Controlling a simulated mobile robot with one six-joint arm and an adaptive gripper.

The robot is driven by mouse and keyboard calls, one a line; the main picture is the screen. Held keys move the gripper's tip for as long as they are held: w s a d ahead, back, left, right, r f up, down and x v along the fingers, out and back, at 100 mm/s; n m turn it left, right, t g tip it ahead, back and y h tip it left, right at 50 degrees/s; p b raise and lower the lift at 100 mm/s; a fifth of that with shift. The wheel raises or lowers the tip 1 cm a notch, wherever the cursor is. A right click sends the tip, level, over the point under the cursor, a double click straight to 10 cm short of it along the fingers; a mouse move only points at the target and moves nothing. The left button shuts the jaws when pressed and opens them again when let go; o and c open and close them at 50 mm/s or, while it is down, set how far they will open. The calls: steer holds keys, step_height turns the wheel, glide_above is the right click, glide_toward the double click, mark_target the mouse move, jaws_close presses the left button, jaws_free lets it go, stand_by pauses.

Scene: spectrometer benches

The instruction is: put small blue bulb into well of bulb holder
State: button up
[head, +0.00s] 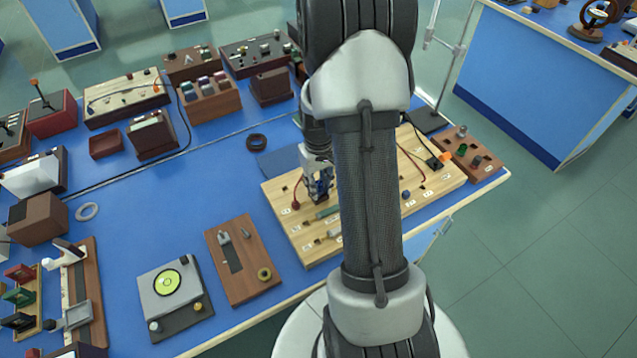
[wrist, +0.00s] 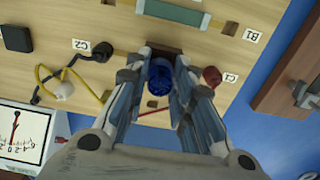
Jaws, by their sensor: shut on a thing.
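The small blue bulb (wrist: 159,82) is between the fingers of my gripper (wrist: 162,68) in the wrist view. My gripper is shut on it. A dark brown block (wrist: 166,51), perhaps the bulb holder, shows just beyond the bulb and partly behind the fingertips. Its well is hidden, and I cannot tell whether the bulb touches it. In the head view my gripper (head: 318,194) points down over the left part of the pale wooden board (head: 285,222). The bulb cannot be made out clearly there.
A red terminal (wrist: 212,76) marked C1 stands close right of the fingers. A meter (wrist: 25,133) stands lower left. A brown board (head: 240,262) lies left of the wooden board, with clear blue bench between.

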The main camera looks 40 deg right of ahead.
steer(key=o, duration=1)
steer(key=shift+c, duration=0.2)
step_height(320, 180, up, 12)
stand_by(0.4)
